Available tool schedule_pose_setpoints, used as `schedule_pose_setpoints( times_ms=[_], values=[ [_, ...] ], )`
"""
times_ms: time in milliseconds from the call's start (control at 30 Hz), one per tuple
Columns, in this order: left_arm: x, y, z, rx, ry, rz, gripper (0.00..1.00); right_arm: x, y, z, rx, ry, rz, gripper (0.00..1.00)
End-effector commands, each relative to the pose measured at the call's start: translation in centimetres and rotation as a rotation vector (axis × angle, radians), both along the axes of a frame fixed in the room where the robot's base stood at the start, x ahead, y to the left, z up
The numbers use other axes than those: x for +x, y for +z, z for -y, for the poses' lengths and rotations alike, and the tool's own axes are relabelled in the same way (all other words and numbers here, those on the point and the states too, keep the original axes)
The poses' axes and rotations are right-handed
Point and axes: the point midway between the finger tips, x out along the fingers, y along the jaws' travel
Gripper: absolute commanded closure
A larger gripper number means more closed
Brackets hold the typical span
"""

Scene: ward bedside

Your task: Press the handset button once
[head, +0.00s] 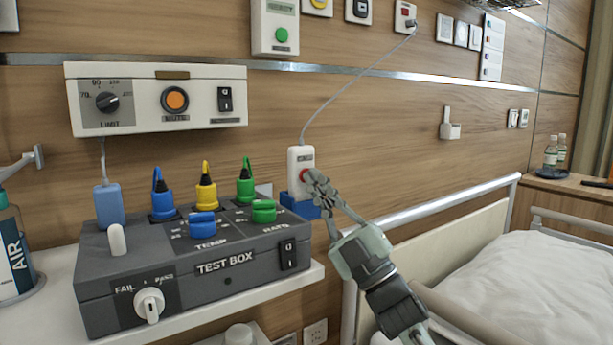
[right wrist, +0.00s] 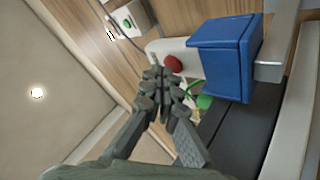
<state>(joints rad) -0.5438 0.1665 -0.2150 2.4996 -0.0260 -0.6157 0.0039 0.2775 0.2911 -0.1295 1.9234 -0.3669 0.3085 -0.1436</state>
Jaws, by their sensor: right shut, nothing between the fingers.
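The handset (head: 295,158) is white, with a round red button (head: 304,176) on its front and a cable running up to the wall. It stands upright in a blue holder (head: 300,207) at the right end of the test box. My right gripper (head: 318,183) is shut and empty, its fingertips right beside the button in the head view. In the right wrist view the tips (right wrist: 158,76) lie close to the red button (right wrist: 173,63), with the blue holder (right wrist: 222,60) to the right. I cannot tell whether they touch it. My left gripper is not in view.
The grey test box (head: 190,290) with coloured plugs and switches sits on a white shelf (head: 315,272) left of my gripper. A control panel (head: 140,118) hangs on the wall above. The bed (head: 540,270) and its rail (head: 430,208) are on the right.

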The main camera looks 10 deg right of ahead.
Motion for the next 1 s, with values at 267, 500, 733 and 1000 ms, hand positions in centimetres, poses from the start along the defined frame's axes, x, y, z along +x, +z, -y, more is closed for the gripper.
schedule_pose_setpoints(
  times_ms=[267, 500, 733, 1000],
  values=[
    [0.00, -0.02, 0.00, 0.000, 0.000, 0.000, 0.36, -0.01, 0.01, -0.02, 0.000, 0.001, 0.001, 1.00],
    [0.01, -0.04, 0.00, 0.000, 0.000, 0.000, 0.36, 0.20, 0.03, -0.10, 0.000, 0.001, 0.001, 1.00],
    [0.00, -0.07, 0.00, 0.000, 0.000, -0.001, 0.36, 0.46, 0.04, -0.20, 0.000, 0.000, 0.001, 1.00],
    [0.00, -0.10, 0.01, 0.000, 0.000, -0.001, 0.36, 0.78, 0.00, -0.32, 0.000, 0.001, 0.001, 1.00]
  ],
)
